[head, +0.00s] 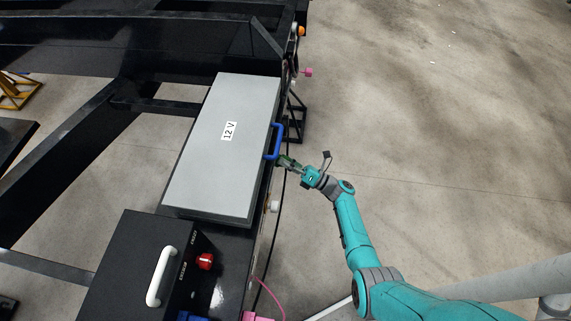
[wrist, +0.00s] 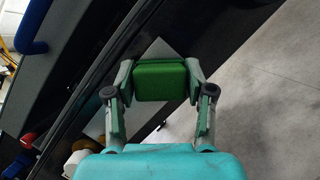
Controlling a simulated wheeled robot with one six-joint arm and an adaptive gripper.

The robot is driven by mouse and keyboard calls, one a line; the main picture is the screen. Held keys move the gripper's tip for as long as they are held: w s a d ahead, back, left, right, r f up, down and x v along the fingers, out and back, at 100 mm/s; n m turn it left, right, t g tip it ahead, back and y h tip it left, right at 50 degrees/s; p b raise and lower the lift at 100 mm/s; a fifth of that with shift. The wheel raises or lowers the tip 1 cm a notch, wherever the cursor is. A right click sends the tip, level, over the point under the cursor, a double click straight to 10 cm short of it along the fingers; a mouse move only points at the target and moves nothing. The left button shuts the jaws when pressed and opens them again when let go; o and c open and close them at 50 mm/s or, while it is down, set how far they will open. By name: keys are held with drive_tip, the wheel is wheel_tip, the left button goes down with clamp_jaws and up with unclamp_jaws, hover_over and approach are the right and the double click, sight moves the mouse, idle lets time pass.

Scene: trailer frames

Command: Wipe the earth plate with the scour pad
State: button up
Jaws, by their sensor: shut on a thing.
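My gripper (head: 290,164) is at the side of the black trailer frame, just right of the blue handle on the grey box. In the wrist view my gripper (wrist: 160,84) is shut on a green scour pad (wrist: 160,80), held between both fingers. A pale grey flat plate, likely the earth plate (wrist: 159,47), shows on the dark frame behind the pad. The pad covers its middle, and I cannot tell whether they touch. In the head view the plate cannot be made out.
A grey box marked 12 V (head: 226,150) with a blue handle (head: 276,143) lies on the frame beside my gripper. A black box (head: 135,262) with a white handle and a red knob (head: 205,261) stands nearer. Cables hang along the frame's side. The concrete floor on the right is open.

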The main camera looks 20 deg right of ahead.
sight(271, 185)
drive_tip(key=shift+w+d, duration=0.35)
drive_tip(key=shift+w, duration=0.25)
drive_tip(key=shift+w+d, duration=0.35)
drive_tip(key=shift+w, duration=0.2)
drive_tip(key=shift+s+a, duration=0.65)
drive_tip(key=shift+s, duration=0.3)
drive_tip(key=shift+s+a, duration=0.65)
drive_tip(key=shift+s, duration=0.35)
drive_tip(key=shift+s+a, duration=0.65)
drive_tip(key=shift+s, duration=0.3)
drive_tip(key=shift+s+a, duration=0.65)
drive_tip(key=shift+s, duration=0.3)
drive_tip(key=shift+s+a, duration=0.6)
drive_tip(key=shift+s, duration=0.35)
drive_tip(key=shift+s+a, duration=0.65)
drive_tip(key=shift+s, duration=0.3)
drive_tip(key=shift+s+d, duration=0.55)
drive_tip(key=shift+d, duration=0.3)
drive_tip(key=shift+s+d, duration=0.55)
drive_tip(key=shift+d, duration=0.25)
drive_tip(key=shift+s+d, duration=0.55)
drive_tip(key=shift+d, duration=0.3)
